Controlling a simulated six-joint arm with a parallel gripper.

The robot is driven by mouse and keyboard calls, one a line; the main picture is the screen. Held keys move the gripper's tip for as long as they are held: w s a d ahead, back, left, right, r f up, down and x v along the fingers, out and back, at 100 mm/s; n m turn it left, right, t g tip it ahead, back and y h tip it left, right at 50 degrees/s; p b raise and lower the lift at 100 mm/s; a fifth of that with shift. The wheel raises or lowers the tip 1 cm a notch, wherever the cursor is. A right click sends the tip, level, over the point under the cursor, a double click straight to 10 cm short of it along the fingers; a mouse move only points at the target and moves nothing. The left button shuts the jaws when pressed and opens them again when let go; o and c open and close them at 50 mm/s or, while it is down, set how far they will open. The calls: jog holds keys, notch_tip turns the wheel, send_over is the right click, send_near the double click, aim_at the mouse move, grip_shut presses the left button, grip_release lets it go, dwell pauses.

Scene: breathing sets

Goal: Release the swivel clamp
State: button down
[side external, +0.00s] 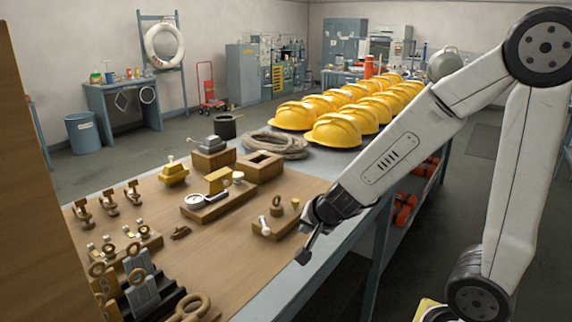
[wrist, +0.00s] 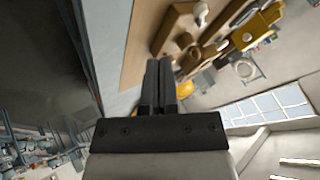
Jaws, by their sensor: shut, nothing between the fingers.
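My gripper (side external: 305,255) is shut and empty, pointing down over the front edge of the workbench. In the wrist view its two dark fingers (wrist: 158,86) lie side by side. A small wooden block (side external: 268,230) stands on the bench to the left of my gripper, apart from it. It carries an upright brass ring (side external: 277,203) and light knobs, and the wrist view shows this block (wrist: 176,30) ahead of the fingers. It may be the swivel clamp, but I cannot tell for sure. A yellow device with a round gauge (side external: 195,201) sits on a wooden base behind it.
Several yellow helmets (side external: 334,130) and a rope coil (side external: 275,145) lie farther back on the bench. Brass fittings (side external: 108,198), grey-and-black stepped blocks (side external: 142,295) and a chain link (side external: 190,307) stand at the left. The wooden top (side external: 245,265) near my gripper is mostly clear.

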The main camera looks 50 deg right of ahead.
aim_at(267, 234)
jog(key=shift+w+d+f, duration=0.1)
jog(key=shift+w+f, duration=0.1)
dwell(0.3)
jog(key=shift+x, duration=4.4)
jog(key=shift+w+f, duration=0.15)
jog(key=shift+w, duration=0.45)
jog(key=shift+w+a+r, duration=0.15)
jog(key=shift+w+a, duration=0.1)
jog(key=shift+w, duration=0.5)
jog(key=shift+w+a+r, duration=0.15)
jog(key=shift+w+a, duration=0.05)
jog(key=shift+w, duration=0.5)
jog(key=shift+w+a, duration=0.1)
jog(key=shift+w, duration=0.05)
jog(key=shift+w+a+r, duration=0.15)
jog(key=shift+w+a, duration=0.55)
jog(key=shift+w, duration=0.1)
jog(key=shift+d, duration=0.15)
jog(key=shift+s+d, duration=0.4)
jog(key=shift+d, duration=0.15)
